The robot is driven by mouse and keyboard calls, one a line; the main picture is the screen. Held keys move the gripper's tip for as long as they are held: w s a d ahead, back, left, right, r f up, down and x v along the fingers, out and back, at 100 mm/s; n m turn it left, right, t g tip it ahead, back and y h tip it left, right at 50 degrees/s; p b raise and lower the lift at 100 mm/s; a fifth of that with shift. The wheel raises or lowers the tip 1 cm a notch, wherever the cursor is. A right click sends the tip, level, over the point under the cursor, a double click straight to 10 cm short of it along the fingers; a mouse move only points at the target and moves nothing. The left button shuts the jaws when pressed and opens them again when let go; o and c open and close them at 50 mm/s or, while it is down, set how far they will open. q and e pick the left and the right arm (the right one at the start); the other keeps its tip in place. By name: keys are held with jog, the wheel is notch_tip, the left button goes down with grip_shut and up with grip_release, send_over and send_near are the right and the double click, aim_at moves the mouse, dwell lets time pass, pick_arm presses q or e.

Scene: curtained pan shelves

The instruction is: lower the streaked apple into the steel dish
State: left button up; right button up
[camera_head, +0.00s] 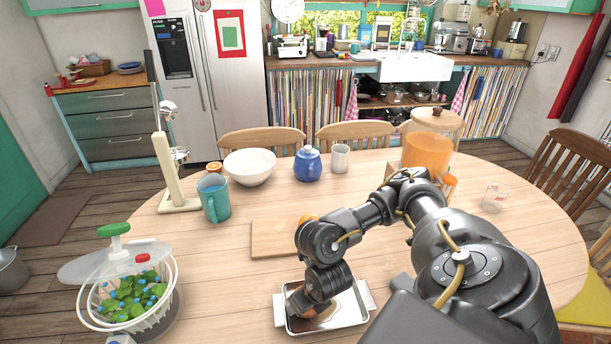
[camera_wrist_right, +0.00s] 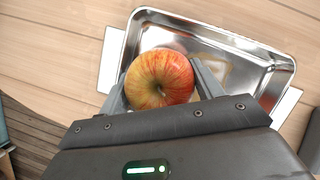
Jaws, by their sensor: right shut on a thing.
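The streaked apple (camera_wrist_right: 160,80), red and yellow, sits between the two fingers of my right gripper (camera_wrist_right: 162,84) in the right wrist view. The gripper is shut on it. The steel dish (camera_wrist_right: 262,68) is a shiny rectangular tray beneath and beyond the apple, with the apple over its near left part. I cannot tell whether the apple touches the dish floor. In the head view my right gripper (camera_head: 308,303) points down over the left part of the dish (camera_head: 352,318), and the apple is mostly hidden by it. My left gripper is not in view.
A wooden board (camera_head: 272,240) lies just behind the dish. A salad spinner (camera_head: 125,290) with leaves stands at left. A teal mug (camera_head: 214,200), white bowl (camera_head: 250,167) and blue pot (camera_head: 307,165) stand farther back. Bare table lies between the spinner and dish.

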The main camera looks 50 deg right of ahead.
aim_at(314, 312)
jog(key=shift+f, duration=0.25)
jog(key=o, duration=1.2)
jog(key=shift+c, duration=0.2)
jog(key=shift+r, duration=0.1)
jog(key=p+v, duration=0.9)
jog(key=shift+r, duration=0.4)
jog(key=shift+s+a+r+p, duration=0.1)
jog(key=shift+s+r+p, duration=0.3)
jog(key=shift+p, duration=0.3)
